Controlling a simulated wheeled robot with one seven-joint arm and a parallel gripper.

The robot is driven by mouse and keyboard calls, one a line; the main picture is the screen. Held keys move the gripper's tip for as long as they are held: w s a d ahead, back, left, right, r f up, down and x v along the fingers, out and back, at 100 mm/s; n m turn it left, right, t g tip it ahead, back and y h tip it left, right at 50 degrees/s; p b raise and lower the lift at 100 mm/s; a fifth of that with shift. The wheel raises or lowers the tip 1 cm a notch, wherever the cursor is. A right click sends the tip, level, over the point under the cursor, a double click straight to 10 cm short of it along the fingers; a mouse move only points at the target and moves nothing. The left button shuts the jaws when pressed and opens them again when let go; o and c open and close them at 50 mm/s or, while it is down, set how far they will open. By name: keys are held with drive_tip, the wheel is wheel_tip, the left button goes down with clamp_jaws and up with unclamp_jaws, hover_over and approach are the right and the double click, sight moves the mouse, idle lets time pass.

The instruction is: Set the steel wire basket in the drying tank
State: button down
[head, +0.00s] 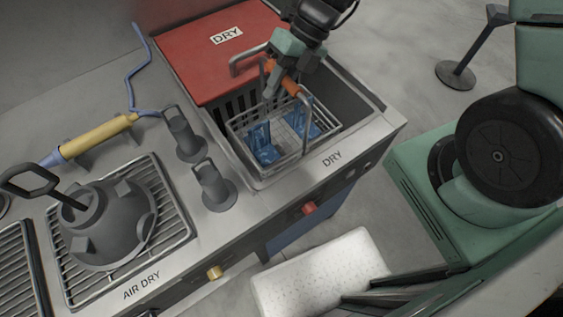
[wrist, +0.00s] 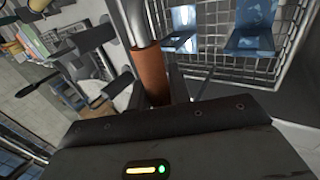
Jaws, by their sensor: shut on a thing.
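The steel wire basket (head: 301,149) has blue items inside (head: 264,143) and hangs in the opening of the drying tank (head: 262,183), which is labelled DRY. Its wire mesh also shows at the upper right of the wrist view (wrist: 207,66). My gripper (head: 280,83) is above the basket and shut on its handle, whose orange grip (head: 290,84) also shows in the wrist view (wrist: 152,72). I cannot tell whether the basket touches the tank bottom.
Two grey posts (head: 184,139) (head: 215,187) stand left of the tank. A yellow-handled tool (head: 99,136) and a grey lidded vessel (head: 107,225) on the AIR DRY rack are further left. A white perforated block (head: 322,276) is in front.

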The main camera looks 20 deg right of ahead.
sight(275, 128)
wheel_tip(275, 128, down, 15)
drive_tip(key=b, duration=0.4)
drive_tip(key=shift+a+b, duration=0.1)
drive_tip(key=shift+b, duration=0.3)
drive_tip(key=shift+w+d+p, duration=0.3)
drive_tip(key=shift+w, duration=0.3)
drive_tip(key=shift+w+d+p, duration=0.35)
drive_tip(key=shift+w, duration=0.3)
drive_tip(key=shift+w+d+p, duration=0.3)
drive_tip(key=shift+w, duration=0.3)
drive_tip(key=shift+f, duration=0.65)
drive_tip(key=shift+s, duration=0.1)
drive_tip(key=c, duration=1.3)
unclamp_jaws()
drive_tip(key=shift+f, duration=0.1)
